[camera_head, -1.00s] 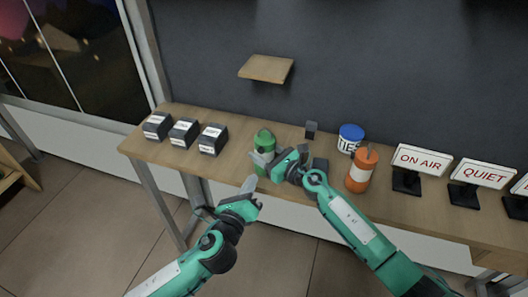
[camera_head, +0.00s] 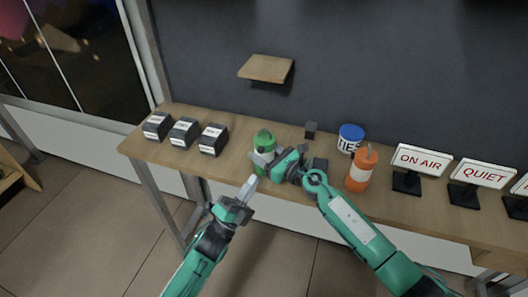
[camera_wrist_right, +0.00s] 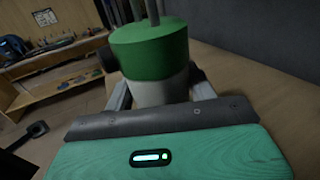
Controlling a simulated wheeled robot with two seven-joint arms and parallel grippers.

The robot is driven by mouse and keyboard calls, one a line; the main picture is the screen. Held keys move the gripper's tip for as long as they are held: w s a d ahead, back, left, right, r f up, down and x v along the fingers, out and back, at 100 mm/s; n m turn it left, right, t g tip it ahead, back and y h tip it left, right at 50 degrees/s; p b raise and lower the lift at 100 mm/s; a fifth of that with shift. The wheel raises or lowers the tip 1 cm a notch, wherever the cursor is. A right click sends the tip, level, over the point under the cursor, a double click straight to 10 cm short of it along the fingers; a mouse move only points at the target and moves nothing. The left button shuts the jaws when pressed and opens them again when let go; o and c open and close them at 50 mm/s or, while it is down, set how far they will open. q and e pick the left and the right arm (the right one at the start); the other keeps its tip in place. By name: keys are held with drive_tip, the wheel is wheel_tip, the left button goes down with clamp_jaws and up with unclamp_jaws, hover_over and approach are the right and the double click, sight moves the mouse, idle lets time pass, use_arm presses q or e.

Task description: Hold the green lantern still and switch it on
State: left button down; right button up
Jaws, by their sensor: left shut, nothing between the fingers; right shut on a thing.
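The green lantern (camera_head: 264,138) stands upright on the table near its front edge. My right gripper (camera_head: 262,158) is shut on it from the right, around its pale middle. In the right wrist view the lantern (camera_wrist_right: 150,50) shows its green top and pale band between the fingers of the right gripper (camera_wrist_right: 162,92), with a dark knob at its left side. My left gripper (camera_head: 248,186) is shut and empty, in front of the table edge, below and slightly left of the lantern and apart from it. The lantern's lower part is partly hidden by the right gripper.
Several dark labelled boxes (camera_head: 183,131) sit at left. A small wooden shelf (camera_head: 266,68) is above.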

use_arm(q)
drive_tip(key=w+n+t, duration=0.1)
drive_tip(key=w, duration=0.7)
drive_tip(key=shift+d+n+t, duration=0.3)
drive_tip(key=shift+d+t, duration=0.1)
idle(2.0)
drive_tip(key=shift+w+d, duration=0.1)
drive_tip(key=shift+w, duration=0.35)
drive_tip(key=shift+s, duration=0.5)
drive_tip(key=s+a, duration=0.2)
drive_tip(key=s, duration=0.3)
drive_tip(key=shift+s, duration=0.4)
